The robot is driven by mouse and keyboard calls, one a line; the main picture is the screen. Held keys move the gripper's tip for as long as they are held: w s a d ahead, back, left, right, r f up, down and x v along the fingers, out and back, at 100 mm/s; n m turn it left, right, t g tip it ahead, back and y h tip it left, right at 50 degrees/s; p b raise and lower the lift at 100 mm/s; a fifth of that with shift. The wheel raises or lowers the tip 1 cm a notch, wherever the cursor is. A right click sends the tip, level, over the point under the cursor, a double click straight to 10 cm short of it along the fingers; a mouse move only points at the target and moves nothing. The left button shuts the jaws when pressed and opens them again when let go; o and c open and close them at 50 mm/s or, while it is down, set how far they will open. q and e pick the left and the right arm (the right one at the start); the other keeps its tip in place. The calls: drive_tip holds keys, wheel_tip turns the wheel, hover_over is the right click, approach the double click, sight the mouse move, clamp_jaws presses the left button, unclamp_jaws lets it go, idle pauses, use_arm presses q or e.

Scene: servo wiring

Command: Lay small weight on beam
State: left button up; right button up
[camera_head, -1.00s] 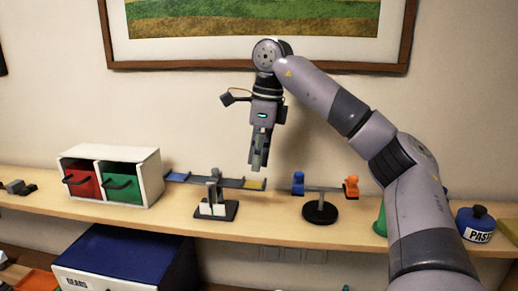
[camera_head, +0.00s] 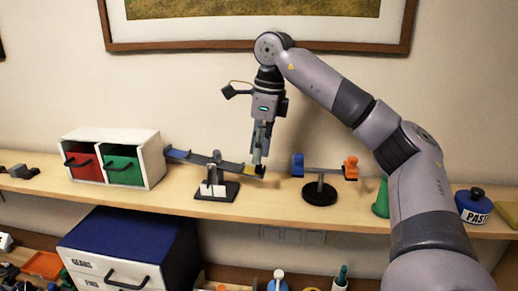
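The balance beam (camera_head: 232,166) sits on a post over a dark base (camera_head: 229,193) with a white label. It is tilted, with its blue left end (camera_head: 178,154) up and its yellow right end (camera_head: 249,170) down. My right gripper (camera_head: 258,160) points straight down at the yellow end. A small dark piece (camera_head: 261,171), perhaps the small weight, is at the fingertips on that end. The fingers look close together, but I cannot tell whether they grip it. My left gripper is out of view.
Left on the shelf is a white box (camera_head: 152,160) with a red drawer (camera_head: 82,166) and a green drawer (camera_head: 123,170). Right of the beam is a stand (camera_head: 320,192) with blue and orange pieces. A blue paste pot (camera_head: 474,206) is far right.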

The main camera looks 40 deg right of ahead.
drive_tip(key=shift+o, duration=1)
wheel_tip(320, 180, up, 12)
drive_tip(key=s+d, duration=0.1)
drive_tip(key=shift+s+f, duration=0.1)
